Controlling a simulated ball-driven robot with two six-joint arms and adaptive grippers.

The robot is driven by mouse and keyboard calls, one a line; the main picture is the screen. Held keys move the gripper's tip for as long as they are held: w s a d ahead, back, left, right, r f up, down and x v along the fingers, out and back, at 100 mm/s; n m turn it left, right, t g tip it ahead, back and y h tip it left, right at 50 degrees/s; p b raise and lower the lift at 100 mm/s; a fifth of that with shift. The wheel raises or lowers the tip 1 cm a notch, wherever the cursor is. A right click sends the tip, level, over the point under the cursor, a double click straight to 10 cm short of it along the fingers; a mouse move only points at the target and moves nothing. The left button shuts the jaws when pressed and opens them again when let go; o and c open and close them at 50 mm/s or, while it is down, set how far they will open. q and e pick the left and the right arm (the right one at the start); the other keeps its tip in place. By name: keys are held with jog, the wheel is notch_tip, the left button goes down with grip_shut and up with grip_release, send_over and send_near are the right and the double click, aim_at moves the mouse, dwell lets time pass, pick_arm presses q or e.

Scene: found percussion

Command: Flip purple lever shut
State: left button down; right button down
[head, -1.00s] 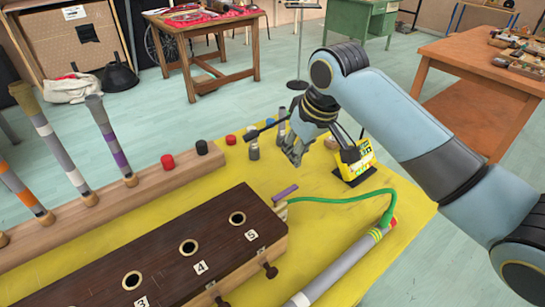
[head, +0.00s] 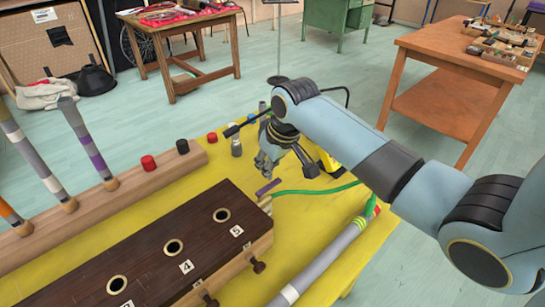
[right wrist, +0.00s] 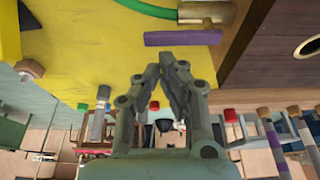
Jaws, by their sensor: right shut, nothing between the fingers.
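The purple lever (head: 268,187) sticks out at the far end of the dark-topped wooden box (head: 165,235), beside a brass fitting with a green hose (head: 318,189). In the right wrist view the lever (right wrist: 183,37) is a flat bar lying across the picture, just beyond my fingertips. My right gripper (head: 265,170) is shut and empty, pointing down close above and behind the lever. Its fingertips (right wrist: 172,60) look apart from the lever, though the exact gap cannot be told. My left gripper is not in view.
A long wooden block (head: 130,195) with striped tubes and coloured caps stands left of my gripper. A grey tube (head: 325,255) lies at the front right. A yellow boxy device (head: 328,160) is partly hidden behind my arm. The yellow tabletop between is bare.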

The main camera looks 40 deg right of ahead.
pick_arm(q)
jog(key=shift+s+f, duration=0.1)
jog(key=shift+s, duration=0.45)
pick_arm(e)
jog(key=shift+w+f, duration=0.1)
jog(key=shift+f, duration=0.4)
pick_arm(q)
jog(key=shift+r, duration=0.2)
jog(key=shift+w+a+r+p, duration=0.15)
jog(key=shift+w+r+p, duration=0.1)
jog(key=shift+p, duration=0.15)
pick_arm(e)
jog(key=shift+r+m, duration=0.1)
jog(key=shift+m, duration=0.2)
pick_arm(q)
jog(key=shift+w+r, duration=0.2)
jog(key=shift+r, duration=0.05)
pick_arm(e)
jog(key=shift+s+d, duration=0.15)
jog(key=shift+s, duration=0.1)
